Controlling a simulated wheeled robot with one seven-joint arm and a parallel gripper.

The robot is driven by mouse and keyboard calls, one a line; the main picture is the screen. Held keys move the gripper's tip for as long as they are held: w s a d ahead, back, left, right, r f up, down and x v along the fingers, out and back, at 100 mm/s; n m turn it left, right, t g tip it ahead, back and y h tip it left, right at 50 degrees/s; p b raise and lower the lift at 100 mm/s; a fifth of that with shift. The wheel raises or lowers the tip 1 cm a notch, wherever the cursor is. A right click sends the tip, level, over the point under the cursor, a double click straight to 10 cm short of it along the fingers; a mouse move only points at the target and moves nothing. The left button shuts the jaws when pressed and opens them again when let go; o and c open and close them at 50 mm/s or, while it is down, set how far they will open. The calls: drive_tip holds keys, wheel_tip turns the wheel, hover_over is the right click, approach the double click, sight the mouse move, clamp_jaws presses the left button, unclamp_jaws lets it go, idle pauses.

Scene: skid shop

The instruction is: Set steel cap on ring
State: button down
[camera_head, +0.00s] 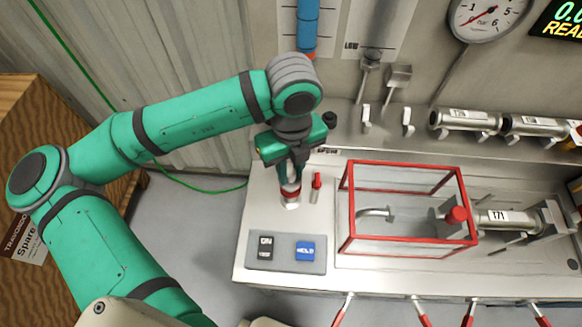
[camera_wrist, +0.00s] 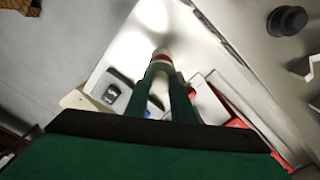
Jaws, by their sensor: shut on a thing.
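My gripper (camera_head: 291,181) is pointed down over the left part of the bench, with its jaws shut on a small pale piece with a red band (camera_head: 290,189). In the wrist view, my gripper's fingers (camera_wrist: 166,75) close around it, and the red band (camera_wrist: 162,58) and a pale tip show at their ends. I cannot tell whether this piece is the steel cap, nor whether it touches the white spot below it. No separate ring can be made out with certainty; the fingers hide part of that place.
A red-framed clear box (camera_head: 405,247) stands right of my gripper. A small red-topped piece (camera_head: 316,182) is close on its right. A button panel (camera_head: 286,253) lies in front. Steel cylinders (camera_head: 468,120) hang at the back right. Red-handled tools line the bench's front edge.

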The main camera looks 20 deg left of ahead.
drive_tip(key=shift+w+f, duration=0.1)
drive_tip(key=shift+f, duration=0.5)
idle(0.4)
drive_tip(key=shift+f, duration=0.3)
drive_tip(key=shift+f, duration=0.6)
idle(0.5)
drive_tip(key=c, duration=1.5)
unclamp_jaws()
drive_tip(key=shift+o, duration=0.7)
drive_tip(key=o, duration=0.4)
drive_tip(key=shift+o, duration=0.2)
drive_tip(key=shift+r, duration=1.4)
